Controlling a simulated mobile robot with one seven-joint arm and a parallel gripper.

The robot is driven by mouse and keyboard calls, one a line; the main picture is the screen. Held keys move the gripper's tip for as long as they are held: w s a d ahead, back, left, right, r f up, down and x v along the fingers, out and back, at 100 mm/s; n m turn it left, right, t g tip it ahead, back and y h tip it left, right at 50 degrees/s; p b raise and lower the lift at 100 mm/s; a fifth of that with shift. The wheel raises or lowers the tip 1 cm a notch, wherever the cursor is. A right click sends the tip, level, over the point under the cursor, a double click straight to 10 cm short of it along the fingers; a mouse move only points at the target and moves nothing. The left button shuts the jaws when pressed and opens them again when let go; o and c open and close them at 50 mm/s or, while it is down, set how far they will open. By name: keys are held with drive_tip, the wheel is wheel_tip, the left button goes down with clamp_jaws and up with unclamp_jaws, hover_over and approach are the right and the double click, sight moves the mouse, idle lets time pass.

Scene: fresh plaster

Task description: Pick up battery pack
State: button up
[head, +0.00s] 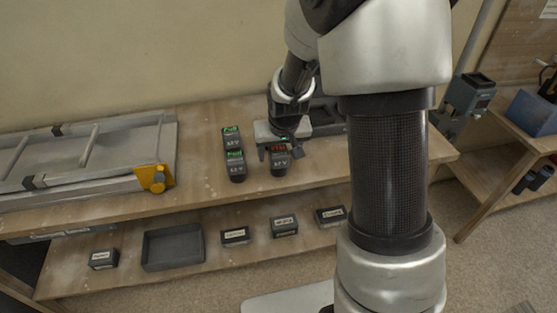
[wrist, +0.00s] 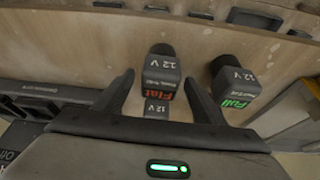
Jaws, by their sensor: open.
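A dark battery pack with a red "Flat" label (head: 279,164) stands on the wooden bench top, just below my gripper (head: 280,148). In the wrist view this flat pack (wrist: 159,68) shows between the two fingers of my gripper (wrist: 158,77), which are open with a gap on each side; whether they reach down around it I cannot tell. Two packs with green "Full" labels stand to its left in the head view, a nearer one (head: 236,168) and a farther one (head: 231,138). One full pack (wrist: 235,82) shows right of the fingers in the wrist view.
A ladder (head: 85,160) with a yellow corner lies on the bench at left. A lower shelf holds an empty-looking dark tray (head: 172,250) and several small labelled boxes (head: 235,236). A dark case (head: 326,117) stands behind my gripper. The bench front right of the flat pack looks clear.

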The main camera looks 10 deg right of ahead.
drive_tip(key=shift+c, duration=0.3)
drive_tip(key=shift+r, duration=0.1)
drive_tip(key=c, duration=1.3)
